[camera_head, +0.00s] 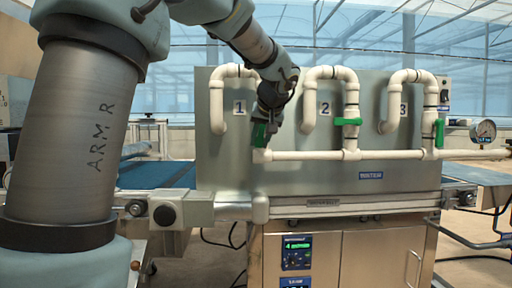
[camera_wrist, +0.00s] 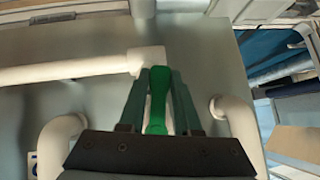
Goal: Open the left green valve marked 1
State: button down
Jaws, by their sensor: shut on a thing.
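The green valve handle marked 1 (camera_head: 260,135) sits on the white pipework at the left of the grey panel, just right of the label 1 (camera_head: 240,107). It looks upright, roughly in line with its vertical pipe. In the wrist view the green handle (camera_wrist: 158,95) lies between both fingers of my gripper (camera_wrist: 159,76), which are shut on it. In the head view my gripper (camera_head: 266,122) reaches down from above and hides the upper part of this valve and its pipe.
The green valve by label 2 (camera_head: 347,121) has its handle crosswise. The green valve by label 3 (camera_head: 439,133) has its handle upright. A pressure gauge (camera_head: 484,130) is at the right. A lower horizontal pipe (camera_head: 310,155) joins the valves. Curved pipe ends flank my gripper.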

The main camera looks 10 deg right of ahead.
jog(key=shift+s+d+f+n+h+b, duration=0.15)
jog(key=shift+d+n+h+b, duration=0.3)
jog(key=shift+h, duration=0.35)
jog(key=shift+d, duration=0.1)
jog(key=c, duration=0.6)
grip_release()
jog(key=v, duration=1)
jog(key=shift+r+p, duration=0.4)
jog(key=shift+s, duration=0.1)
